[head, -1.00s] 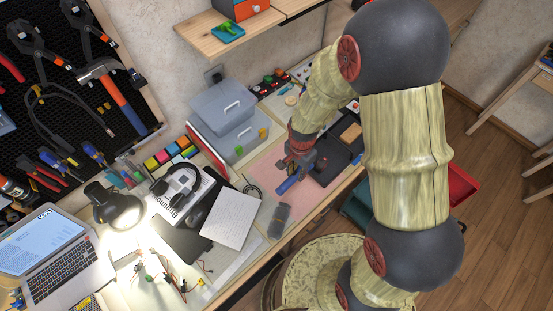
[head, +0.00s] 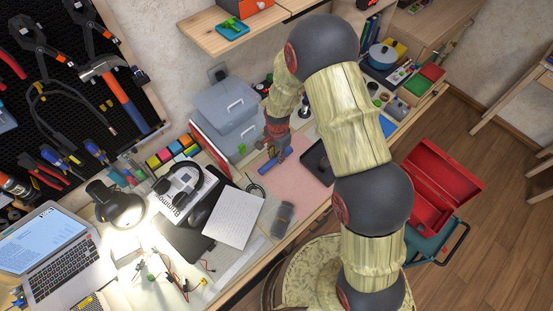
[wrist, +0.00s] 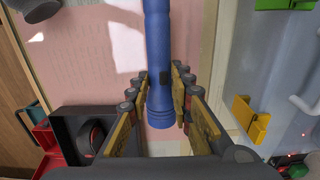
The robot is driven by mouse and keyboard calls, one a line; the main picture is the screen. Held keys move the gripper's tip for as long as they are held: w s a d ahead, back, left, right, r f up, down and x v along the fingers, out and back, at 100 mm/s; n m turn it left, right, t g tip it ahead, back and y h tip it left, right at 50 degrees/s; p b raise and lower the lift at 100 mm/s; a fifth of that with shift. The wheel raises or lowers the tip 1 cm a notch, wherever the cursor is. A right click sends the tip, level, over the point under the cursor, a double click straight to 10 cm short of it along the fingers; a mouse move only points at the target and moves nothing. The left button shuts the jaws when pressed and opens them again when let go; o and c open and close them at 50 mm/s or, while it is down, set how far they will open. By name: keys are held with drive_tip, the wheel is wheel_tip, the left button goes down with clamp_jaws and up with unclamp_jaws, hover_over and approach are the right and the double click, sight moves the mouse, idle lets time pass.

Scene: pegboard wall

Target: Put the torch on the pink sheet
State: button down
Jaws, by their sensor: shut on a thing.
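The torch (head: 268,163) is blue and is held in my gripper (head: 280,152). In the wrist view, the torch (wrist: 158,55) lies lengthwise between the two fingers (wrist: 160,105), which are shut on it. The pink sheet (head: 298,190) lies flat on the desk. In the head view, the torch shows at the sheet's far left edge. In the wrist view, the torch crosses over the right part of the pink sheet (wrist: 88,60). I cannot tell how high the torch is above it.
A dark tray (head: 317,162) lies right of the sheet, and a dark grey object (head: 282,219) at its near left corner. Grey-blue bins (head: 228,112) stand behind, near the wall. A white paper (head: 232,216) lies left. A red toolbox (head: 440,180) is beyond the desk, right.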

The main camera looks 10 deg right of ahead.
sight(276, 159)
drive_tip(key=shift+w+a+f, duration=0.15)
drive_tip(key=shift+w+f, duration=0.15)
drive_tip(key=shift+f, duration=1.55)
drive_tip(key=shift+f+b, duration=0.2)
drive_tip(key=shift+b, duration=0.1)
drive_tip(key=c, duration=1.6)
unclamp_jaws()
drive_tip(key=shift+r, duration=0.15)
